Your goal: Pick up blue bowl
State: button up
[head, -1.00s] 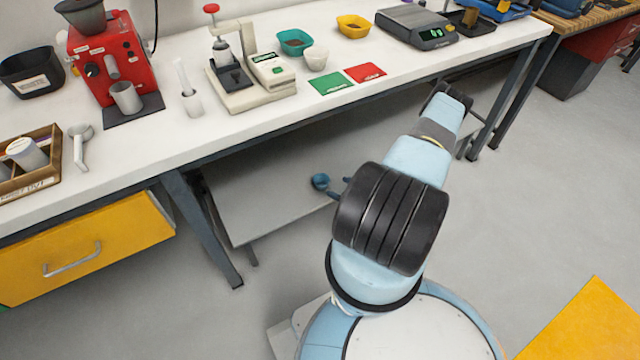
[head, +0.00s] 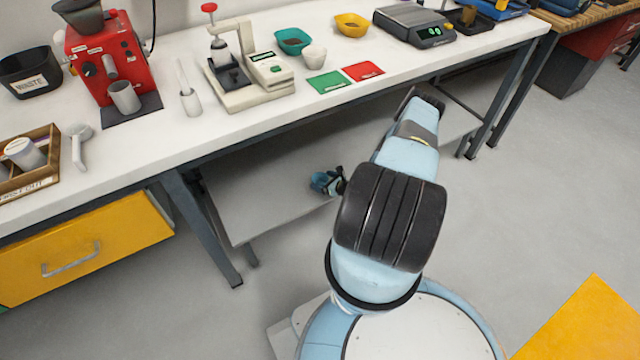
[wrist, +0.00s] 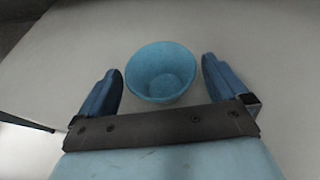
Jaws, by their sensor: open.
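The blue bowl (wrist: 161,72) is upright on the pale lower shelf in the wrist view, its opening facing the camera. My gripper (wrist: 163,78) is open, with one blue finger on each side of the bowl and a gap visible at both sides. I cannot tell how far the fingertips are above the shelf. In the head view my gripper (head: 329,181) is small, under the bench, and overlaps the bowl, so the two are hard to tell apart there.
The lower shelf (head: 265,205) is otherwise bare around the bowl. Above it is the white bench top (head: 215,135), with a red coffee machine (head: 105,60), a teal bowl (head: 292,41) and a yellow bowl (head: 352,25). A bench leg (head: 205,225) stands to the left.

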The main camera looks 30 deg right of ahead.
jog(key=shift+c, duration=0.4)
jog(key=c, duration=0.9)
